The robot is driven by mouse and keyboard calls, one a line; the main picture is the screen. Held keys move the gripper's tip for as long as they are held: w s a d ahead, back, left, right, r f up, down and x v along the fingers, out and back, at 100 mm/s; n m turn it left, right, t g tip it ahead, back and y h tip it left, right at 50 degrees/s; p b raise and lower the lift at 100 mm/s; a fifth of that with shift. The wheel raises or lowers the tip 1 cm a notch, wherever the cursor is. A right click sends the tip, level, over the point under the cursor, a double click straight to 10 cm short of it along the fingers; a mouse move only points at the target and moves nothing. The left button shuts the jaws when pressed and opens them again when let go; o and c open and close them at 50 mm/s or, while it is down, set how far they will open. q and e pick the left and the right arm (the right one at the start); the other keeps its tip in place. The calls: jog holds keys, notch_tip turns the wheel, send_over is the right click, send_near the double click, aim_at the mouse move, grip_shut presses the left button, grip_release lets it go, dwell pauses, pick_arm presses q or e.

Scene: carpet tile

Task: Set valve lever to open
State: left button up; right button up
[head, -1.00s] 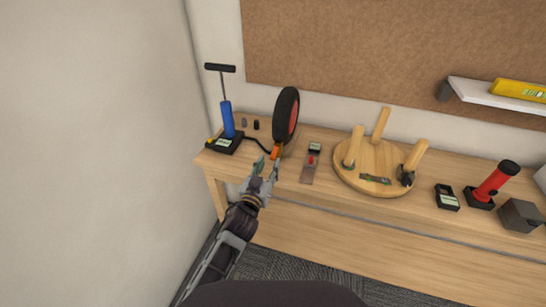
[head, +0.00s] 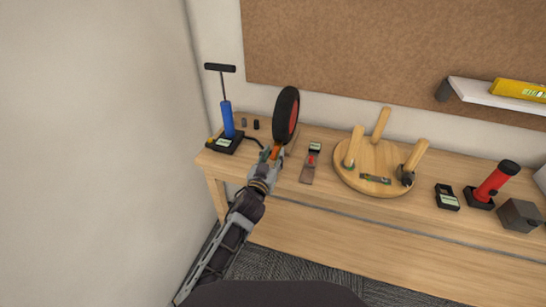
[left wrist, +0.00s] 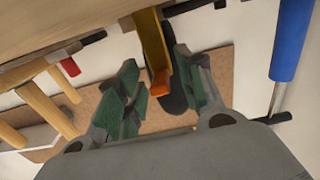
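An orange valve lever (head: 275,152) shows at the foot of the black tyre with a red hub (head: 286,115), near the left end of the bench. In the left wrist view the lever (left wrist: 154,45) is a yellow-orange bar with its orange end between my finger pads, with visible gaps on both sides. My left gripper (head: 271,157) is open at the lever; its green-padded fingers also show in the left wrist view (left wrist: 160,92). The fingers partly hide the lever in the head view. My right gripper is not in view.
A blue hand pump (head: 227,120) with a black hose stands left of the tyre. A scraper-like tool (head: 309,165) lies just right of my gripper. A round wooden stool top (head: 372,186) with upturned legs and a red flashlight (head: 492,182) stand further right on the bench (head: 230,170).

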pick_arm(q)
jog(key=shift+c, duration=0.8)
grip_shut()
